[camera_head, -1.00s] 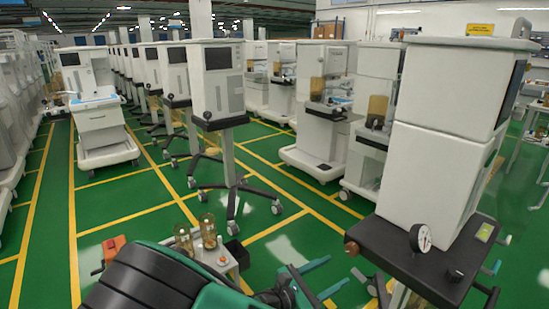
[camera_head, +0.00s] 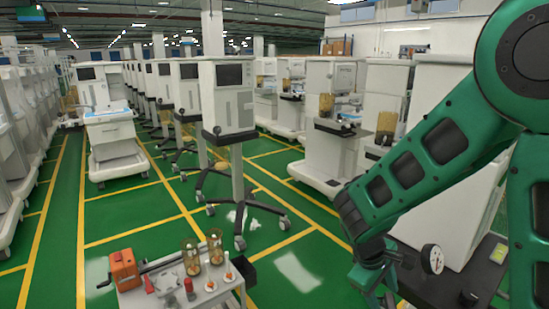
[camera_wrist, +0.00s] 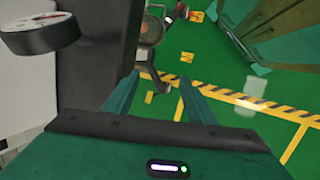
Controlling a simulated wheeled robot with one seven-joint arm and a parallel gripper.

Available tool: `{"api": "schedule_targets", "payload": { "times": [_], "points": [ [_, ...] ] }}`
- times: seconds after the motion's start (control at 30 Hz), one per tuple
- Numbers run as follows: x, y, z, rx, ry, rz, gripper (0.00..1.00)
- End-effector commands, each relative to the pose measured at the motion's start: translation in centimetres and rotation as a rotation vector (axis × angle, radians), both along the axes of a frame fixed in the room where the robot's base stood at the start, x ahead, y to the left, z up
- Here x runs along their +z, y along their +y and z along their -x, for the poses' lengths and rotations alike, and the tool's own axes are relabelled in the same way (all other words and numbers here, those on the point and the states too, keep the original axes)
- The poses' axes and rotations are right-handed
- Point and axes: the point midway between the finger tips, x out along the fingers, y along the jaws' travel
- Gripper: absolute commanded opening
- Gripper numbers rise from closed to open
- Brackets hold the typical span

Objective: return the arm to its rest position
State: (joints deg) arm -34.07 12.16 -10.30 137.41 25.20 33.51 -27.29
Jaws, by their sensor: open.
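My green arm (camera_head: 425,150) reaches from the upper right down to the left, bent at a dark wrist joint. My gripper (camera_head: 375,294) hangs low beside the black-topped cart at right; its tips are hard to make out there. In the wrist view my gripper (camera_wrist: 158,98) shows two green fingers spread apart with nothing between them. Green floor with yellow lines lies beyond the fingers.
A dial gauge (camera_head: 432,259) sits on the black cart top (camera_head: 450,285) close to my gripper; the gauge (camera_wrist: 40,34) also shows in the wrist view. A small trolley (camera_head: 180,299) with jars and an orange box (camera_head: 123,269) stands front left. Green floor between is clear.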

Motion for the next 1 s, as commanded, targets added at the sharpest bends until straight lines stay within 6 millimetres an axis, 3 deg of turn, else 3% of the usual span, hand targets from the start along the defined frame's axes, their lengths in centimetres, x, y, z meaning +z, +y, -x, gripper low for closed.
{"api": "schedule_targets", "payload": {
  "times": [0.5, 0.8, 1.0],
  "points": [
    [10.1, -2.1, 2.5, -0.424, -0.31, -0.408, 0.51],
    [14.6, -2.5, 4.5, -0.572, -0.456, -0.539, 0.51],
    [13.2, -9.3, 10.9, -0.842, -0.349, -0.451, 0.51]
  ]
}}
